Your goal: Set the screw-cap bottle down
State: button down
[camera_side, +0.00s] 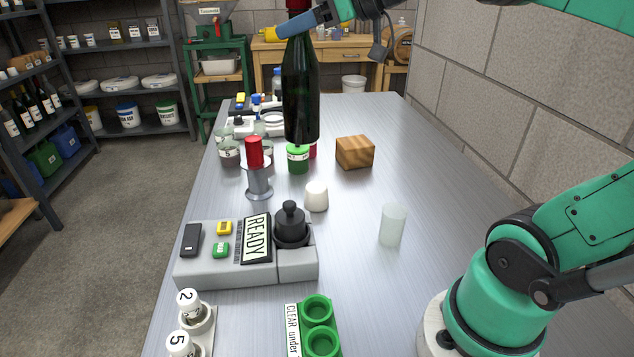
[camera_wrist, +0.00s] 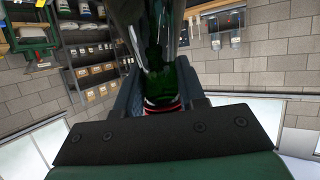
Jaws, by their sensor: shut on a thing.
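The screw-cap bottle (camera_side: 301,90) is dark green glass and hangs upright, with a red cap (camera_side: 298,5) at its top, partly cut off by the picture's upper edge. My gripper (camera_side: 299,24) is shut on its neck, just below the cap. In the wrist view the green bottle (camera_wrist: 165,75) runs away from between the dark fingers, with a red ring near the jaws. In the side view the bottle's base overlaps a green container (camera_side: 298,160) on the metal table (camera_side: 360,300). The gap between base and table is hard to judge.
A wooden block (camera_side: 355,152) stands right of the bottle. A red-topped metal piece (camera_side: 257,175), a white cup (camera_side: 316,195) and a grey READY device (camera_side: 220,265) stand nearer. A frosted glass (camera_side: 392,226) stands right. The table's right side beyond the block is clear.

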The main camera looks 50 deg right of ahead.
jog(key=s+d+m+h, duration=0.2)
jog(key=d+m+h, duration=0.25)
jog(key=d, duration=0.35)
jog(key=s+d+m+h, duration=0.3)
jog(key=d+m+h, duration=0.15)
jog(key=d, duration=0.45)
notch_tip(320, 180, down, 19)
jog(key=n, duration=0.1)
jog(key=shift+w+a, duration=0.15)
jog(key=shift+w, duration=0.05)
jog(key=c, duration=0.5)
grip_release()
